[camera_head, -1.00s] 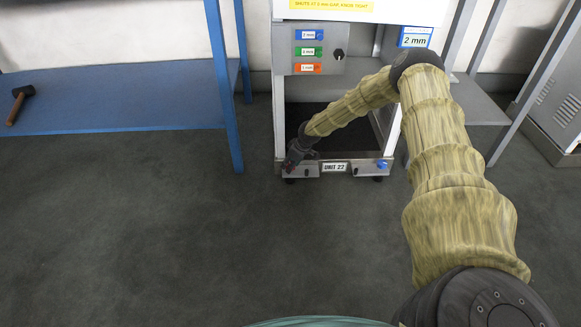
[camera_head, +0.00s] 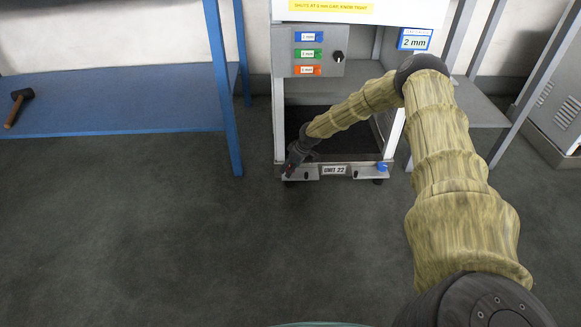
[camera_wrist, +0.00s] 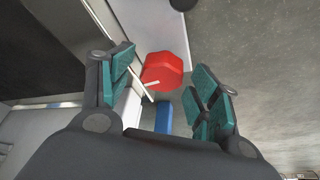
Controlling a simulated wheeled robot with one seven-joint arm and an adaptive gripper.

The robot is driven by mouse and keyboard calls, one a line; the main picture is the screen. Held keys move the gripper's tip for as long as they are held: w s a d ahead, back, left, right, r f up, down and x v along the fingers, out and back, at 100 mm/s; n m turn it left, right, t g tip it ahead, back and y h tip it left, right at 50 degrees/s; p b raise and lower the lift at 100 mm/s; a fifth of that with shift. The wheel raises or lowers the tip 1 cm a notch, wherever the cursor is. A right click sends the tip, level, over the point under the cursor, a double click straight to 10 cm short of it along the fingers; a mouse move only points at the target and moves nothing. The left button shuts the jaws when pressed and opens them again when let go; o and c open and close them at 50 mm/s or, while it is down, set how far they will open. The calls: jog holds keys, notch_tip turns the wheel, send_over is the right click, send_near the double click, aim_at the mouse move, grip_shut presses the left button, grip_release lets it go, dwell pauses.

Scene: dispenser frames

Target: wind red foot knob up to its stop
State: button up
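The red foot knob (camera_wrist: 162,70) shows in the wrist view between and just beyond my fingertips, with a thin white pointer-like strip (camera_wrist: 149,90) at its near side. In the head view only a small red spot (camera_head: 290,169) shows, mostly hidden by my gripper (camera_head: 297,160), at the left end of the unit's bottom rail (camera_head: 310,173). My gripper (camera_wrist: 164,68) is open, with one teal-padded finger on each side of the knob. A gap shows on the right side; contact on the left cannot be told.
A blue foot knob (camera_head: 383,167) is at the rail's right end, beside the "UNIT 22" plate (camera_head: 333,170). A blue block-like thing (camera_wrist: 164,117) shows below the red knob in the wrist view. A blue shelf (camera_head: 120,100) with a mallet (camera_head: 18,105) stands left. The front floor is clear.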

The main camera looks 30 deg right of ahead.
jog(key=shift+a+r+p, duration=0.15)
jog(key=shift+p, duration=0.3)
jog(key=shift+m+p, duration=0.5)
jog(key=shift+m, duration=0.1)
jog(key=shift+m+h+p, duration=0.3)
jog(key=shift+m+p, duration=0.1)
jog(key=shift+a+m+t+h+p, duration=0.15)
jog(key=shift+m+h+p, duration=0.35)
jog(key=shift+m, duration=0.5)
jog(key=shift+d+m+t+h+p, duration=0.15)
jog(key=shift+m+h+p, duration=0.15)
jog(key=shift+m+p, duration=0.55)
jog(key=shift+a+f+m+h+b, duration=0.15)
jog(key=shift+m+h+b, duration=0.2)
jog(key=shift+m+b, duration=0.5)
jog(key=shift+a+f+m+h+b, duration=0.15)
jog(key=shift+m+h+b, duration=0.2)
jog(key=shift+m+b, duration=0.45)
jog(key=m+g+h+b, duration=0.1)
jog(key=m+b, duration=0.2)
jog(key=shift+d, duration=0.1)
